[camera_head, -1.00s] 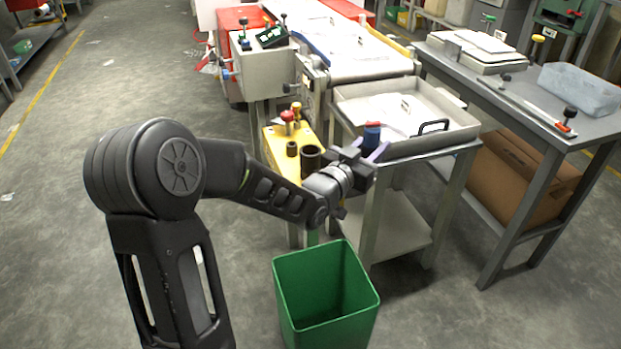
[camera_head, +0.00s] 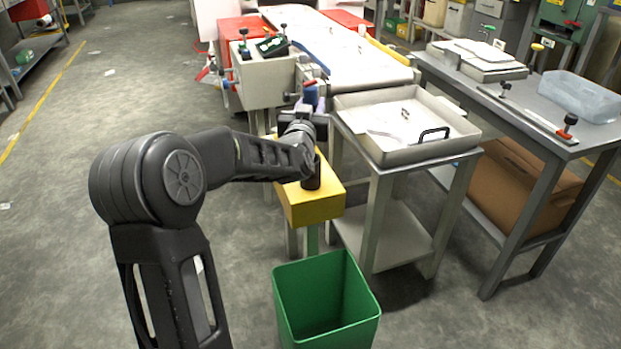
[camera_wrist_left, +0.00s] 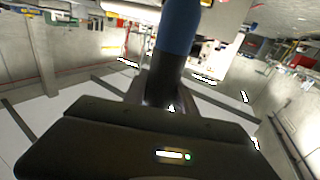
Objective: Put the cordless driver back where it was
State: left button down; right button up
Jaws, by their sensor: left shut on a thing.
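My left gripper (camera_head: 303,112) is shut on the cordless driver, whose blue part (camera_head: 310,94) rises above the fingers in the head view. In the left wrist view, the driver (camera_wrist_left: 178,32) stands up from the jaws as a thick blue cylinder with a dark lower part. The gripper is over the back of a yellow stand (camera_head: 308,211), with a dark open tube (camera_head: 312,178) at its front. My arm and gripper hide much of the stand's top and the driver's lower end. My right gripper is not in view.
A green bin (camera_head: 325,310) stands in front of the stand. A metal tray (camera_head: 402,157) on a cart is close to the right. A grey control box (camera_head: 262,72) and a conveyor (camera_head: 352,62) are behind. Open floor lies to the left.

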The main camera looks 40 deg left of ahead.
pick_arm(q)
notch_tip(320, 180, down, 6)
jog(key=shift+b, duration=0.75)
jog(key=shift+f+b, duration=0.55)
jog(key=shift+f, duration=1.4)
jog(key=shift+r, duration=0.1)
jog(key=c, duration=1)
grip_release()
jog(key=shift+f, duration=0.2)
